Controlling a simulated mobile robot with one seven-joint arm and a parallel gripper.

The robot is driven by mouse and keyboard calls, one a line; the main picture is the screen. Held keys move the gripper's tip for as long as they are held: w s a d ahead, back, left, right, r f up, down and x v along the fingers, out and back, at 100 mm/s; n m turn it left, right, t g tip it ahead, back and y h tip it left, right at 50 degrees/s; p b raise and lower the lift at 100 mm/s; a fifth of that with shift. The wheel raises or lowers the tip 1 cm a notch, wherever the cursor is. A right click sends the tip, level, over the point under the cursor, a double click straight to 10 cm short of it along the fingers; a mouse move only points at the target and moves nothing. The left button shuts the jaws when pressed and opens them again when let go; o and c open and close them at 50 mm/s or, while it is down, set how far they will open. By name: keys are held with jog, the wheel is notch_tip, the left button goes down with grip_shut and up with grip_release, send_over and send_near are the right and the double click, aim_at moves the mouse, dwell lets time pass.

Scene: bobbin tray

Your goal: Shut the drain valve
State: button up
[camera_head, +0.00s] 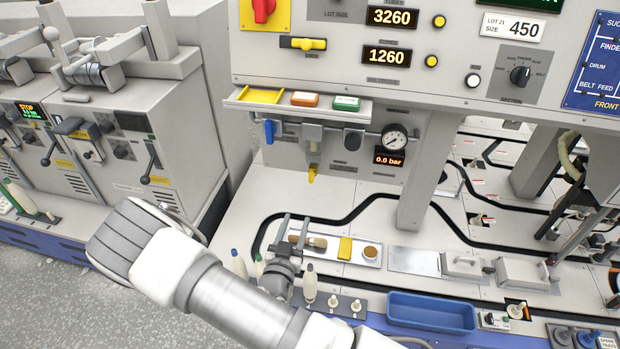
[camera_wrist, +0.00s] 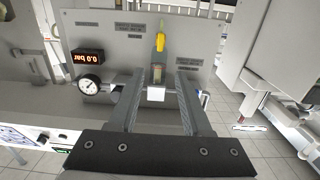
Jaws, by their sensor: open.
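A small yellow valve handle (camera_head: 311,174) hangs under the air unit (camera_head: 313,135) on the machine's front; I take it for the drain valve. It looks roughly upright, but its exact setting is too small to tell. It also shows in the wrist view as a yellow piece (camera_wrist: 160,42), beyond my fingertips. My gripper (camera_head: 295,220) is below the yellow handle in the head view and apart from it. In the wrist view my gripper (camera_wrist: 159,78) has its two fingers spread with nothing held between them.
A pressure gauge (camera_head: 395,139) and a 0.0 bar display (camera_head: 389,158) sit right of the valve. A blue handle (camera_head: 269,131) hangs left of it. A shelf (camera_head: 240,99) overhangs above. Below are a tray (camera_head: 376,262) with small items, bottles and a blue bin (camera_head: 431,312).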

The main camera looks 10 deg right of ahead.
aim_at(311, 176)
jog(key=x, duration=1.7)
jog(key=shift+w+r, duration=0.2)
grip_shut()
